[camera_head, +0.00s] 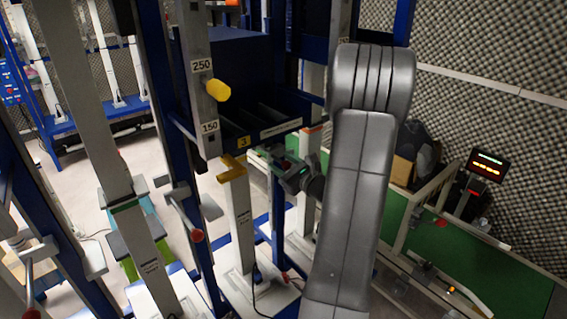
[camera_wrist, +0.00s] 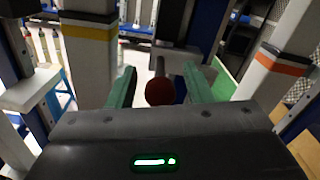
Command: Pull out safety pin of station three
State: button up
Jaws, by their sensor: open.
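The station marked "3" (camera_head: 242,141) has a pale post with number plates 250 and 150, a yellow knob (camera_head: 217,90) sticking out of it, and a yellow-banded column (camera_head: 238,200) below. My gripper (camera_head: 270,158) is right of that column, just below the dark shelf. In the wrist view, the green fingers (camera_wrist: 158,92) are apart. A dark red ball knob (camera_wrist: 160,91) shows between them, with a grey bar behind it. I cannot tell whether the fingers touch it. Whether this knob or the yellow one belongs to the safety pin is unclear.
A red-knobbed lever (camera_head: 197,236) stands at lower left. An orange-banded column (camera_wrist: 275,65) is close on the right in the wrist view. Blue frames and pale columns crowd the left. A green bench (camera_head: 470,265) with a lit display (camera_head: 487,165) is at right.

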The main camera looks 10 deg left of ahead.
grip_shut()
jog(key=b+v, duration=0.2)
jog(key=v, duration=0.6)
jog(key=shift+s+d, duration=0.25)
jog(key=shift+f, duration=0.1)
grip_release()
jog(key=shift+d, duration=0.15)
jog(key=shift+s, duration=0.1)
jog(key=b+v, duration=0.1)
jog(key=v, duration=1.2)
jog(key=shift+s+d+b, duration=0.25)
jog(key=shift+d+b, duration=0.05)
jog(key=shift+b, duration=0.05)
jog(key=shift+w+a, duration=0.1)
